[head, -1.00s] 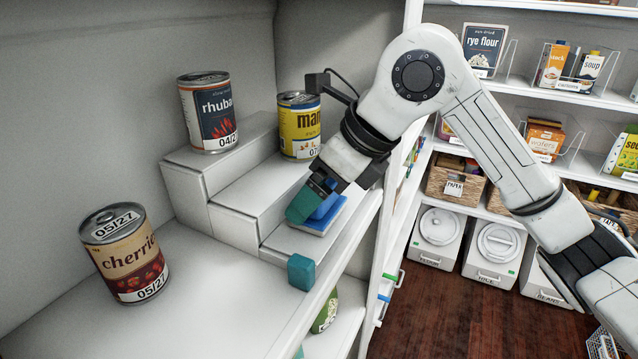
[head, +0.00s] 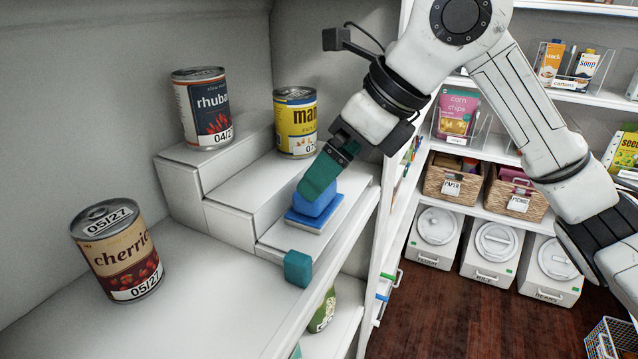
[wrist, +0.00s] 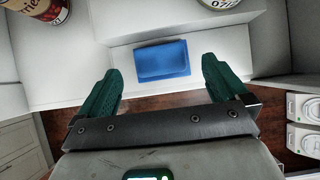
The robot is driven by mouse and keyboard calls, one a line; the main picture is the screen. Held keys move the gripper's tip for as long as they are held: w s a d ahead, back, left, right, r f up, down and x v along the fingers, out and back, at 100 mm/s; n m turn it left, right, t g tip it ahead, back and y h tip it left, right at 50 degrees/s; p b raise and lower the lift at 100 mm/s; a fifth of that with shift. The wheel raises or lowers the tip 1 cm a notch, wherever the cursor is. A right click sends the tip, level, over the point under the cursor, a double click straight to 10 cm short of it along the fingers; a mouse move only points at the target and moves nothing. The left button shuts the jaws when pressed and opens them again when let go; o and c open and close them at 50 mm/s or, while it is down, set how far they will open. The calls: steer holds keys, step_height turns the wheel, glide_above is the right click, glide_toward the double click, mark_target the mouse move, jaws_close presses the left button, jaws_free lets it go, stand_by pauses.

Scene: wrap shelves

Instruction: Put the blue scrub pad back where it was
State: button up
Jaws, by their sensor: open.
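The blue scrub pad (head: 326,205) lies on the lowest, front step of the white stepped riser (head: 240,222). In the head view a blue block sits on a thinner blue slab with a pale edge; I cannot tell whether both are one thing. My gripper (head: 314,190) is just above it, with one green finger covering part of the block. In the wrist view the pad (wrist: 162,60) lies flat between the two spread green fingers, with a gap on each side. My gripper is open and holds nothing.
A mango can (head: 296,125) stands on the middle step and a rhubarb can (head: 205,110) on the top step. A cherries can (head: 118,250) stands on the shelf at left. The shelf between is clear.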

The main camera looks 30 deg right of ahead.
steer(key=v, duration=0.7)
steer(key=shift+b, duration=0.4)
